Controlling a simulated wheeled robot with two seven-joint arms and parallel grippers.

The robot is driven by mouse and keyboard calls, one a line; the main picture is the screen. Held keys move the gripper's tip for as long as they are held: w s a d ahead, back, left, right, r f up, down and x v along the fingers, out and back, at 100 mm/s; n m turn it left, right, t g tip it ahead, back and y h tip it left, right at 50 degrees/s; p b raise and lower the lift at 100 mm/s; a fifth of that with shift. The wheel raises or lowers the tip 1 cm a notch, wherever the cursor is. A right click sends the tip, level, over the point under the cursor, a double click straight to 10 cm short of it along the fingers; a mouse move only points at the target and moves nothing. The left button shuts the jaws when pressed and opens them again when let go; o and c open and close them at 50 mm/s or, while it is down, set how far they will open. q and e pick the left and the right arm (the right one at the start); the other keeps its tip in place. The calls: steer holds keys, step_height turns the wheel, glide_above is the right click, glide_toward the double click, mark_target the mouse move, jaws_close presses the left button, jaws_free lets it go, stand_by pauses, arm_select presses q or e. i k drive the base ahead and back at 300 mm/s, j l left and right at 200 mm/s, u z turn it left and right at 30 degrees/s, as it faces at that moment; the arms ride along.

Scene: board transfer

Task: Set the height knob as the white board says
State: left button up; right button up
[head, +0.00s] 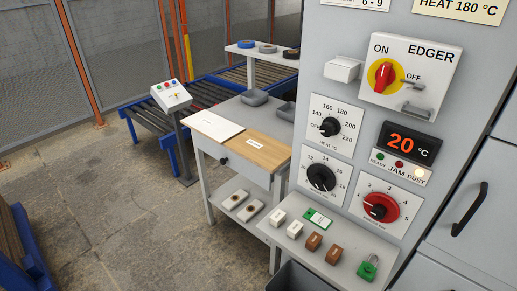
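A black knob (321,177) sits on a white dial plate (313,195) on the grey cabinet front, with a scale showing 12, 14 and 16 along its top. It is probably the height knob, but its small label and exact pointer reading are too small to tell. A white board (355,3) at the top edge is cut off; only "6 - 9" shows. Beside it a cream board (460,8) reads "HEAT 180 °C". Neither gripper is in view.
Nearby are the black HEAT knob (328,127), red pressure knob (379,208), EDGER switch (383,77) and display (409,143) reading 20 °C. A shelf (330,258) below carries small blocks and a green padlock (368,267).

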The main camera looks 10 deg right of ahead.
mark_target(321, 177)
steer(key=i+j, duration=0.75)
steer(key=j+z, duration=0.05)
